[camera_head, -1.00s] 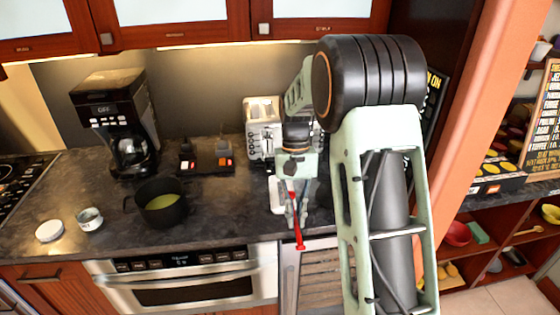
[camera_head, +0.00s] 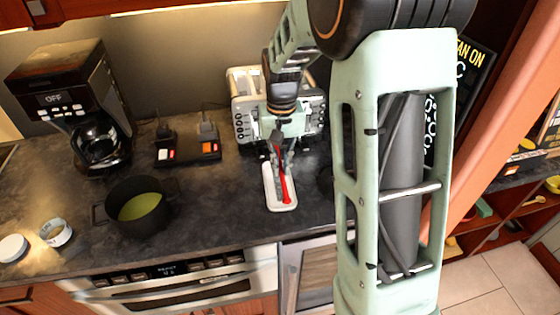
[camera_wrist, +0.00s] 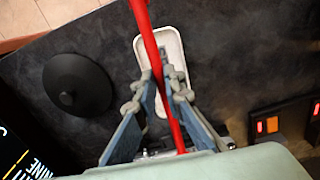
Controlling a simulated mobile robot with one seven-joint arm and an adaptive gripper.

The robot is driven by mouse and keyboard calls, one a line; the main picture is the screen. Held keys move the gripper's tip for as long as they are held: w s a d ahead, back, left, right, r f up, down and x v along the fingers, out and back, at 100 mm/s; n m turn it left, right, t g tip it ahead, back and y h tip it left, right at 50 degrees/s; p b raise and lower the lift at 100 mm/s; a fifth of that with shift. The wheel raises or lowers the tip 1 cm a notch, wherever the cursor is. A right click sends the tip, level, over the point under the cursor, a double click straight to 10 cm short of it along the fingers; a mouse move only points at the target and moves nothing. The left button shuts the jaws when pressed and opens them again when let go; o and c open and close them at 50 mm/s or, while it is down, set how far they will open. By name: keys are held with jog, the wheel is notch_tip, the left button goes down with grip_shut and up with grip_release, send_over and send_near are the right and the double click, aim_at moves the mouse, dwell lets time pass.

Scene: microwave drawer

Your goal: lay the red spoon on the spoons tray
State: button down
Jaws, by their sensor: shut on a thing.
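The red spoon (camera_head: 285,190) is held in my gripper (camera_head: 281,168), its lower end over the white spoons tray (camera_head: 267,196) on the counter. In the wrist view the red spoon (camera_wrist: 150,45) runs slantwise between the two fingers of my gripper (camera_wrist: 160,88). The pale oblong tray (camera_wrist: 172,28) shows behind it. My gripper is shut on the spoon. I cannot tell whether the spoon touches the tray.
A toaster (camera_head: 242,110) stands just behind the tray. A black pot (camera_head: 125,226) with yellow-green contents and a coffee maker (camera_head: 75,100) are to the left. A dark round lid (camera_wrist: 75,85) lies beside the tray. The counter's front edge is close.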

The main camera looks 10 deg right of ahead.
aim_at(281, 197)
jog(key=shift+f+b, duration=3.1)
jog(key=shift+f, duration=1.2)
jog(key=c, duration=1.7)
grip_release()
jog(key=o, duration=0.6)
jog(key=shift+c, duration=0.2)
jog(key=shift+r, duration=0.15)
